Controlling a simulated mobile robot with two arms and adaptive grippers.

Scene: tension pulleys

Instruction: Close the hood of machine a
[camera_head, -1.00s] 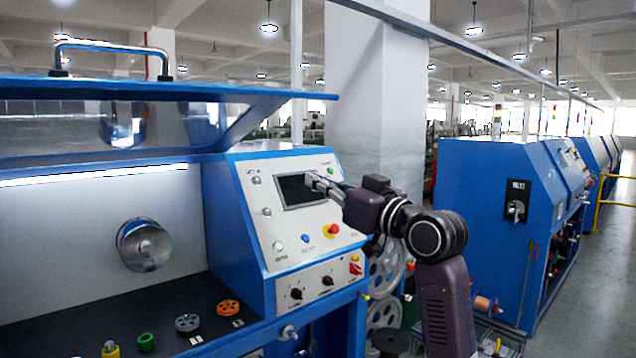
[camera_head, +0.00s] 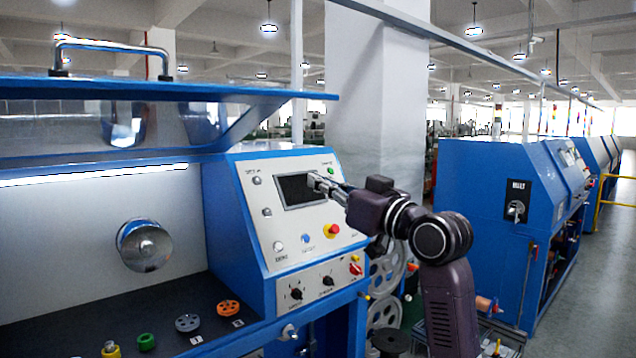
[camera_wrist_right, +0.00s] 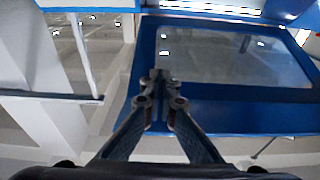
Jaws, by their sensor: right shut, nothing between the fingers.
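The machine's hood (camera_head: 200,92) is a blue-framed transparent cover with a metal handle (camera_head: 112,46) on top. It stands raised over the work bay at the left in the head view. The hood's blue frame and clear pane (camera_wrist_right: 235,57) also show in the right wrist view. My right gripper (camera_head: 322,182) is in front of the control panel's screen in the head view, apart from the hood handle. Its fingers (camera_wrist_right: 160,80) are together and empty in the right wrist view. My left gripper is out of view.
The slanted control panel (camera_head: 252,215) carries buttons and a red knob (camera_head: 331,231) close to my right gripper. Inside the bay are a metal spindle (camera_head: 145,246) and several small pulleys, one orange (camera_head: 228,308). A white pillar (camera_head: 372,100) stands behind my arm. Another blue machine (camera_head: 470,215) is at right.

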